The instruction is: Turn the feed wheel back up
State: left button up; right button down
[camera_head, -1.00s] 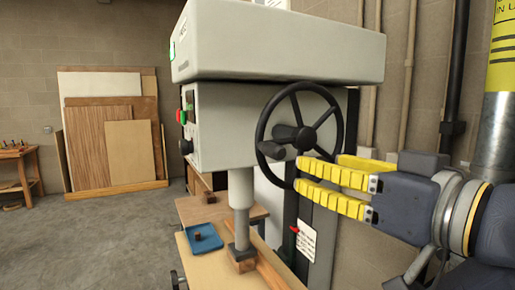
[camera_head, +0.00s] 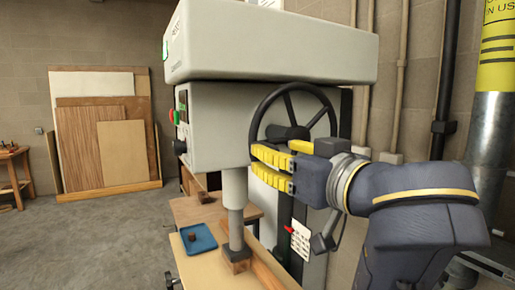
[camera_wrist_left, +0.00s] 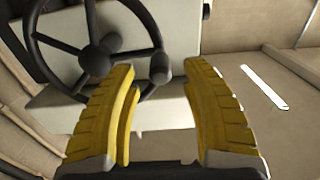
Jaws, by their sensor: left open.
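The black spoked feed wheel (camera_head: 288,133) is on the side of the grey press (camera_head: 222,120). It also shows in the left wrist view (camera_wrist_left: 96,62). My left gripper (camera_head: 272,150) is at the wheel's lower part, its yellow fingers hiding that part of the rim. In the left wrist view, the fingers (camera_wrist_left: 162,76) are apart, with the knobbed handle (camera_wrist_left: 160,70) showing between their tips. I cannot tell whether they touch it. The spindle (camera_head: 235,200) is down at a small wood block (camera_head: 236,258). My right gripper is not in view.
A blue tray (camera_head: 207,247) with a small brown piece lies on the work table left of the spindle. Pipes (camera_head: 402,60) run up the wall at the right. Wood panels (camera_head: 125,152) lean at the back left, with open floor before them.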

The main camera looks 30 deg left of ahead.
pick_arm(q)
jog(key=x, duration=0.7)
jog(key=shift+w+a+r, duration=0.1)
jog(key=shift+w+a, duration=0.05)
jog(key=shift+a, duration=0.1)
jog(key=shift+c, duration=0.6)
grip_shut()
